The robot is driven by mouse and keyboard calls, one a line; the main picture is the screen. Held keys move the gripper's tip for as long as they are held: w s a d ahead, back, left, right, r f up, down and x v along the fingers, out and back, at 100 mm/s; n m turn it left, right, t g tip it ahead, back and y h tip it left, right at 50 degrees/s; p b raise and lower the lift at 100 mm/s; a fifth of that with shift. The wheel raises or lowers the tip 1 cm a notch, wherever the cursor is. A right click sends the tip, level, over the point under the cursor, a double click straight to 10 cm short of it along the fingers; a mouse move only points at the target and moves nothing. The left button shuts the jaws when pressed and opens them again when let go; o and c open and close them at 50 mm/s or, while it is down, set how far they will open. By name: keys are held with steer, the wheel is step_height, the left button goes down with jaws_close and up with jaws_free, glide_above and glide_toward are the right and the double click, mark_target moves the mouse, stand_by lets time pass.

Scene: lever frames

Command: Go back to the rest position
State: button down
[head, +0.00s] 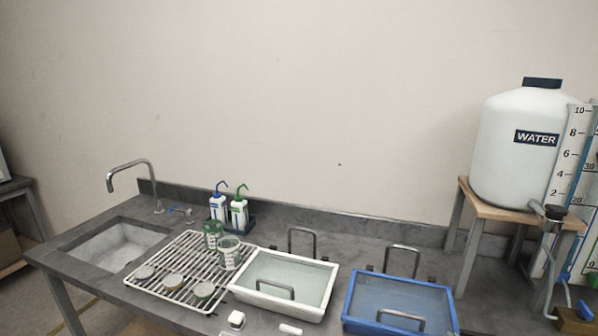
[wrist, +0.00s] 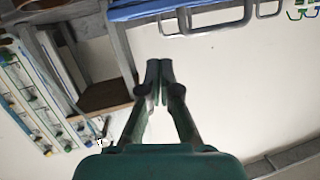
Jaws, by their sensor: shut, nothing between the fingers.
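My gripper (wrist: 159,68) shows in the wrist view, with its two dark green fingers together at the tips and nothing between them. It points toward a pale surface and touches nothing that I can see. My arm and gripper do not show in the head view. The wrist view looks tilted or upside down, with a blue-edged tray (wrist: 150,8) and a grey metal handle (wrist: 215,22) at its top.
The grey bench holds a sink (head: 112,244), a white wire rack (head: 160,295) with jars, two wash bottles (head: 229,212), a white tray (head: 327,290) and a blue tray (head: 352,300). A water tank (head: 505,165) stands on a wooden stand (head: 490,212) at the right.

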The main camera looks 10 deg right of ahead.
steer(key=s+a+f+n+y, duration=0.2)
steer(key=s+a+f, duration=1)
steer(key=s+a, duration=0.15)
steer(key=s+a+n+y, duration=0.1)
steer(key=s+a, duration=0.3)
steer(key=s, duration=0.5)
steer(key=s+a+n+y, duration=0.2)
steer(key=s+a, duration=0.1)
steer(key=s, duration=0.7)
steer(key=shift+s+a+r+n, duration=0.25)
steer(key=shift+a+r+n, duration=0.05)
steer(key=shift+a+n, duration=0.1)
steer(key=shift+d, duration=0.1)
